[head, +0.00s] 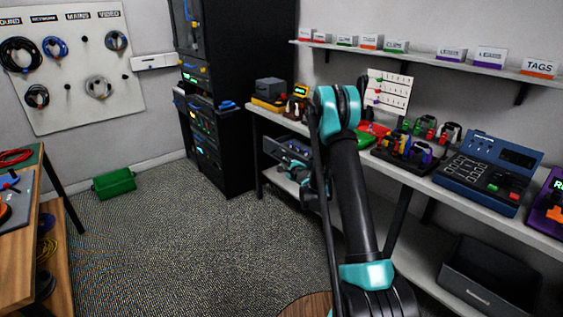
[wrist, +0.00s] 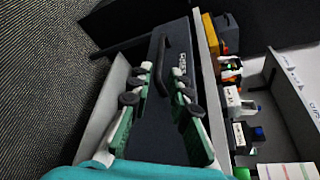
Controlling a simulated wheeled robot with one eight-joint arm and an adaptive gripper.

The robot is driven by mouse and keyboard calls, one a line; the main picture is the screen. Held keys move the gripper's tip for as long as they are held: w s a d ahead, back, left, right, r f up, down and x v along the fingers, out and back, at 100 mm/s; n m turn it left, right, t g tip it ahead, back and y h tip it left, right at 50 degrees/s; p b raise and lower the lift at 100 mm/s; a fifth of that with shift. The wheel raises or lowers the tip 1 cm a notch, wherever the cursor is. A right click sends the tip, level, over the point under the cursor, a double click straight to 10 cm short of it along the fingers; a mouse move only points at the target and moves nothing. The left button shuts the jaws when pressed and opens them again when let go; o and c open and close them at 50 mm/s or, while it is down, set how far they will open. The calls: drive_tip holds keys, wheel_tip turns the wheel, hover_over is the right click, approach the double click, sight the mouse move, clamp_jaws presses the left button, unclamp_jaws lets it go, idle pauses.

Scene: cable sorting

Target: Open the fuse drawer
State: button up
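The fuse drawer (wrist: 180,38) shows in the wrist view as a dark front panel with partly legible white lettering. Its black bar handle (wrist: 163,56) stands out from the panel. My gripper (wrist: 162,74) is open, with its green, dark-padded fingers on either side of the handle's near end. I cannot tell whether a finger touches the handle. In the head view the drawer (head: 271,149) is under the bench's far end, partly hidden by my arm. My gripper (head: 309,190) is small and mostly hidden there.
The bench top (head: 420,178) holds several cable tools and a blue tester (head: 488,172). A black rack (head: 228,150) stands beside the bench's far end. A black bin (head: 488,275) sits on the lower shelf.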

drive_tip(key=shift+v, duration=1.4)
drive_tip(key=shift+r, duration=0.1)
drive_tip(key=s+d+r+n+g, duration=0.1)
drive_tip(key=s+r+n+g, duration=0.25)
drive_tip(key=s+n, duration=0.45)
drive_tip(key=s+r+n+g, duration=0.25)
drive_tip(key=s+r, duration=0.25)
drive_tip(key=s, duration=0.7)
drive_tip(key=s+d+f+n+g+h, duration=0.1)
drive_tip(key=s+d+n, duration=0.2)
drive_tip(key=s, duration=0.7)
drive_tip(key=s+d+f+n+g+h, duration=0.2)
drive_tip(key=s+n, duration=0.2)
drive_tip(key=s, duration=0.6)
drive_tip(key=s+d+f+n+g+h, duration=0.1)
drive_tip(key=s+d+n, duration=0.2)
drive_tip(key=s, duration=0.7)
drive_tip(key=shift+s+d+f+g+h, duration=0.3)
drive_tip(key=shift+s+d+f+h, duration=0.1)
drive_tip(key=shift+w+n, duration=0.1)
drive_tip(key=shift+n, duration=0.15)
